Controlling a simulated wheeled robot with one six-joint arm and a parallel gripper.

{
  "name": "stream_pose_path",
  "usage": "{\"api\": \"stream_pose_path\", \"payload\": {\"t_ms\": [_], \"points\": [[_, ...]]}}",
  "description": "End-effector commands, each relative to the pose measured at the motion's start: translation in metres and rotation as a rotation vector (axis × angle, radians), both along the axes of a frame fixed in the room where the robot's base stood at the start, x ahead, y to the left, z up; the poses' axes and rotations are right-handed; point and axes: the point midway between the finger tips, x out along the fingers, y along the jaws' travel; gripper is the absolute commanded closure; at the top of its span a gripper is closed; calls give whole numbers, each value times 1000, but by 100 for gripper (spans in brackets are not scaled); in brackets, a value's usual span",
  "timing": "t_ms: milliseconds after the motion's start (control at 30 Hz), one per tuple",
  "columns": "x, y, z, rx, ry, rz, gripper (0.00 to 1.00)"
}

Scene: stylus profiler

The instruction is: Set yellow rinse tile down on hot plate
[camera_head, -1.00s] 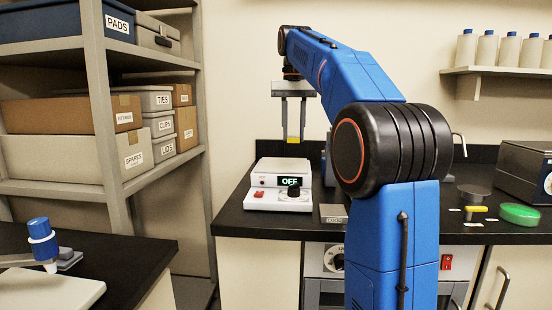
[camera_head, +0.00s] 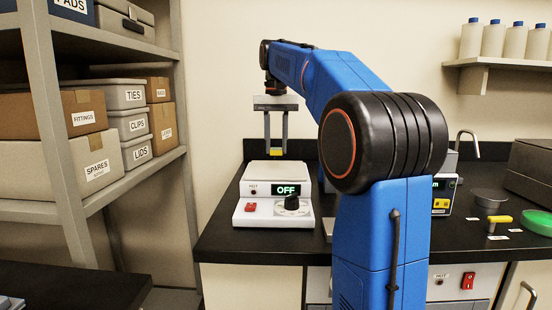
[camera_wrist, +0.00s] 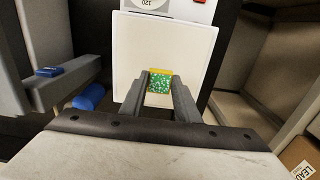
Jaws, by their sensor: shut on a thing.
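My gripper (camera_head: 276,149) points down over the hot plate, its two grey fingers shut on the yellow rinse tile (camera_head: 277,152). In the wrist view the tile (camera_wrist: 159,85) shows a green speckled face with yellow edges between the fingertips. The hot plate (camera_head: 263,185) is a white box with a pale square top, a black dial, a red switch and a display reading OFF. Its top (camera_wrist: 190,50) also shows in the wrist view and looks bare. The tile appears a little above the plate, towards its back in the head view; the exact gap is hard to tell.
The hot plate stands on a black bench (camera_head: 240,245). A shelf rack (camera_head: 60,150) with boxes is at the left. At the right are a yellow-handled tool (camera_head: 499,219), a green disc (camera_head: 538,222) and a metal dish (camera_head: 490,197). My arm hides the bench's middle.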

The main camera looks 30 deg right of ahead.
Motion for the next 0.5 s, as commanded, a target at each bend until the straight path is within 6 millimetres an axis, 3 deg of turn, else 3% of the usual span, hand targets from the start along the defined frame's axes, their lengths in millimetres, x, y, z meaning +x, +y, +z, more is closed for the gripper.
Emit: {"api": "stream_pose_path", "payload": {"t_ms": [300,500], "points": [[-1,0,-36,0,0,0,100],[0,0,-43,-1,-1,0,100]]}}
